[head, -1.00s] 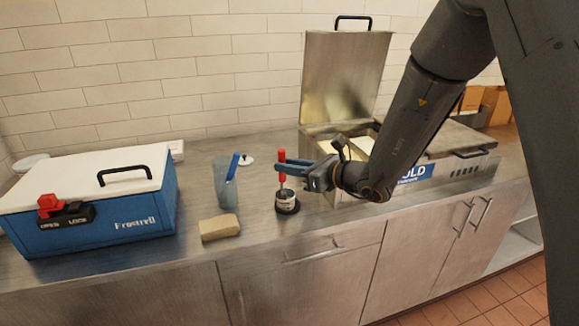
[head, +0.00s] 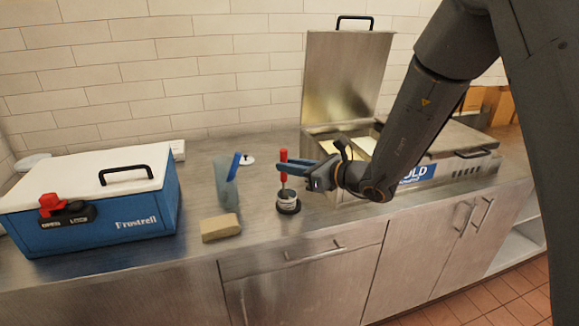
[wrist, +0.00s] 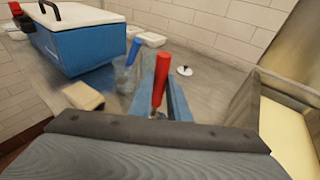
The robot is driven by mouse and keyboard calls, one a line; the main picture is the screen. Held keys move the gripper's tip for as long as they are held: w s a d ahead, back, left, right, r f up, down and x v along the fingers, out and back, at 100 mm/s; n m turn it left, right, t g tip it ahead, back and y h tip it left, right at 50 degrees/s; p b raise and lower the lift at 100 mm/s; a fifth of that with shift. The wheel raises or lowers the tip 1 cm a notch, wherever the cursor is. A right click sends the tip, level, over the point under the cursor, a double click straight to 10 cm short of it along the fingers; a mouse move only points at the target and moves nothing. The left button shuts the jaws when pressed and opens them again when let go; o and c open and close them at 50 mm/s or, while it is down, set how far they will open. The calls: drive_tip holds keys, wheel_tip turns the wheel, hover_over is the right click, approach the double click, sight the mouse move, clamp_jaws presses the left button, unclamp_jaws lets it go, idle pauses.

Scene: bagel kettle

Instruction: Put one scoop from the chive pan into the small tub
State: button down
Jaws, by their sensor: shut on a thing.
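My gripper (head: 284,170) is shut on the red-handled scoop (head: 284,156), which stands upright. The scoop's lower end is at the small tub (head: 288,198), a round container with a pale label and dark base on the counter. I cannot tell whether the scoop's bowl is inside the tub or just above it, nor whether it carries anything. In the wrist view the red handle (wrist: 160,82) rises between the blue fingers, and the tub is hidden. The cold well (head: 352,192) stands open on the right, its lid (head: 345,80) raised; I cannot make out which pan is chive.
A clear jug with a blue-handled tool (head: 236,166) stands left of the tub. A tan block (head: 220,228) lies in front of it. A small white lid (head: 248,159) lies behind. A blue cooler (head: 135,215) fills the counter's left end.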

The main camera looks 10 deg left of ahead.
drive_tip(key=shift+w+d, duration=0.2)
drive_tip(key=shift+d, duration=0.15)
drive_tip(key=shift+r, duration=0.15)
wheel_tip(320, 180, up, 9)
drive_tip(key=p, duration=0.4)
drive_tip(key=shift+p, duration=0.3)
idle(0.6)
idle(0.5)
